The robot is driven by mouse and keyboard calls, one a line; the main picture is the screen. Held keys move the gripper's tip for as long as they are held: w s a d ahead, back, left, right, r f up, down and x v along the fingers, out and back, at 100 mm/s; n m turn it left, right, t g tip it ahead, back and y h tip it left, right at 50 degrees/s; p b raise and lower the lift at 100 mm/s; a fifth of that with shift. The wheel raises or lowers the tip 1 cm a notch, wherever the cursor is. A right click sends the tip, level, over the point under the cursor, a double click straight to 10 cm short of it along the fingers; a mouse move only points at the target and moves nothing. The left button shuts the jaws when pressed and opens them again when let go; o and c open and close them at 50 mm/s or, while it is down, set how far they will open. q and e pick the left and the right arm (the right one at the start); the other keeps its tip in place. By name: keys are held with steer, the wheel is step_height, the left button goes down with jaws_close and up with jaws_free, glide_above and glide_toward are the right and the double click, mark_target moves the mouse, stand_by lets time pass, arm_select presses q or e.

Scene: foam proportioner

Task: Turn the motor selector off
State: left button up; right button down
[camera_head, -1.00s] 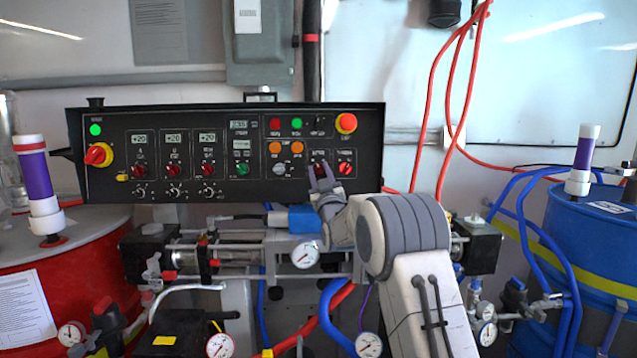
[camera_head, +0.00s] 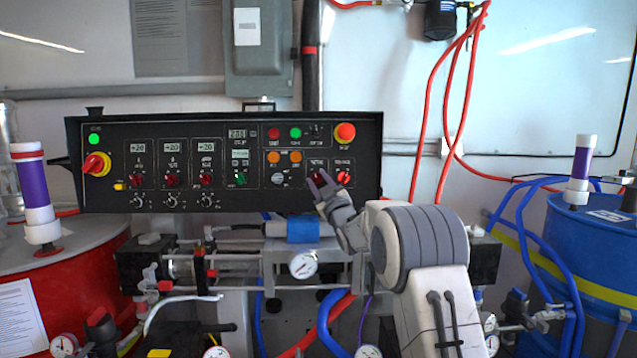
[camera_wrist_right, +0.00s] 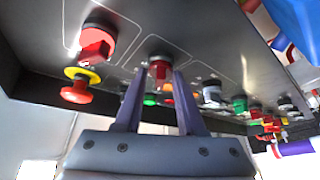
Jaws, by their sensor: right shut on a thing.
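The black control panel (camera_head: 100,195) spans the head view's middle. The other red knob (camera_head: 343,178) is just to the right, free of the fingers. My left gripper is not in view.
A red mushroom button with a yellow collar (camera_head: 345,132) sits above the knobs. A green knob (camera_head: 240,178) and a grey knob (camera_head: 277,179) are to the left. Below the panel are pump parts, a gauge (camera_head: 303,264) and hoses. A blue drum (camera_head: 560,240) stands at right.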

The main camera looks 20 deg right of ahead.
steer(key=c, duration=0.9)
jaws_free()
steer(key=b+v, duration=0.2)
steer(key=v, duration=0.8)
steer(key=shift+s+f, duration=0.15)
steer(key=shift+s, duration=0.15)
